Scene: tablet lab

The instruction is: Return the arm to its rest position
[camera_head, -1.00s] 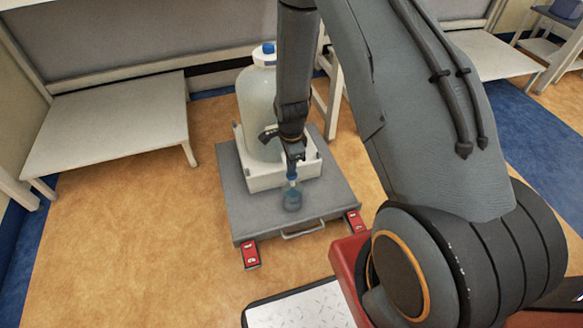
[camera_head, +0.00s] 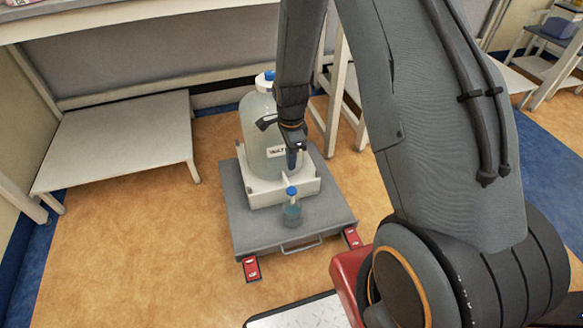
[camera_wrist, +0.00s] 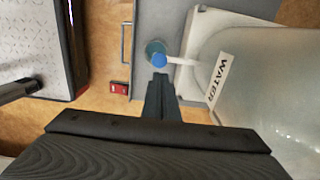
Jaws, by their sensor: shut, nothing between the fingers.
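My gripper (camera_head: 292,162) is shut and empty. The small flask stands upright on the grey platform (camera_head: 245,225), in front of the white tray (camera_head: 262,196) that holds the large bottle. My raised arm fills the right of the head view.
A low white table (camera_head: 120,140) stands at the left, under a long bench. A white frame (camera_head: 342,85) stands close behind the platform at its right. Orange floor (camera_head: 140,240) is open to the left of the platform. The platform has red corner feet (camera_head: 251,268).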

